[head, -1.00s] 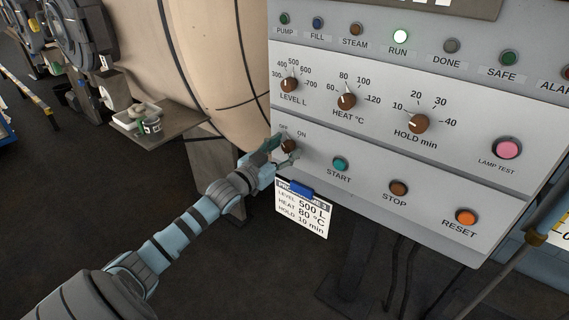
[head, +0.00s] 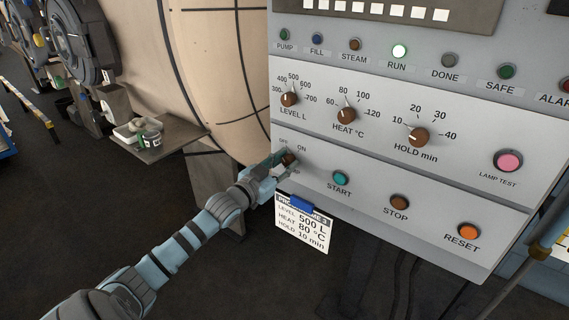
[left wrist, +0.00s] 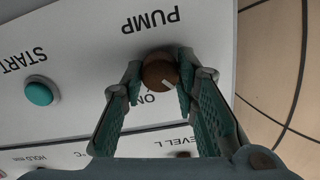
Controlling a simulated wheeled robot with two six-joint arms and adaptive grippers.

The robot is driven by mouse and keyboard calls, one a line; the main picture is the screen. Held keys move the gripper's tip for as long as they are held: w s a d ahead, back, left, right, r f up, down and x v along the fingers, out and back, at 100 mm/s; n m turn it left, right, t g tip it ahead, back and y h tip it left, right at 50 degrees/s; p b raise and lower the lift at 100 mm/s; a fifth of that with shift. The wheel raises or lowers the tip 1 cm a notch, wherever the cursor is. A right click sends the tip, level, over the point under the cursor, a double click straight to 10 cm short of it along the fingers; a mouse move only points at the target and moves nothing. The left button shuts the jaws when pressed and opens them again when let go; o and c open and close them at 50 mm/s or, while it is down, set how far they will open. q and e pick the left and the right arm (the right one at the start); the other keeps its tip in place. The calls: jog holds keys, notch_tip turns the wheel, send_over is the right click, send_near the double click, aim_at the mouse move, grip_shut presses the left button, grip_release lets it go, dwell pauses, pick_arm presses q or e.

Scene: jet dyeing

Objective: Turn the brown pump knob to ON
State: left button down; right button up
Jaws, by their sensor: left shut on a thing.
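The brown pump knob (head: 289,158) is at the lower left of the grey control panel, below the OFF and ON labels. My left gripper (head: 283,160) is shut on it, a finger on either side. In the left wrist view, which shows the panel upside down, the knob (left wrist: 159,74) sits between the fingertips of the gripper (left wrist: 158,84). A white pointer mark shows on the knob's lower right. The ON label is just below it there; OFF is hidden, apparently behind a finger. My right gripper is not in view.
The green START button (head: 341,179), brown STOP button (head: 399,202) and orange RESET button (head: 468,231) lie to the right. A white card (head: 303,228) hangs under the panel's lower edge close to my gripper. The RUN lamp (head: 399,51) is lit.

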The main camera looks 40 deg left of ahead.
pick_arm(q)
jog(key=m+b, duration=0.1)
jog(key=m, duration=0.5)
jog(key=shift+f+m, duration=0.15)
jog(key=shift+m, duration=0.25)
jog(key=m+b, duration=0.1)
jog(key=m, duration=0.2)
jog(key=shift+m, duration=0.3)
jog(key=shift+d+m+b, duration=0.1)
jog(key=shift+m+b, duration=0.25)
jog(key=shift+m, duration=1.45)
jog(key=c, duration=1.2)
grip_release()
jog(key=shift+c, duration=0.2)
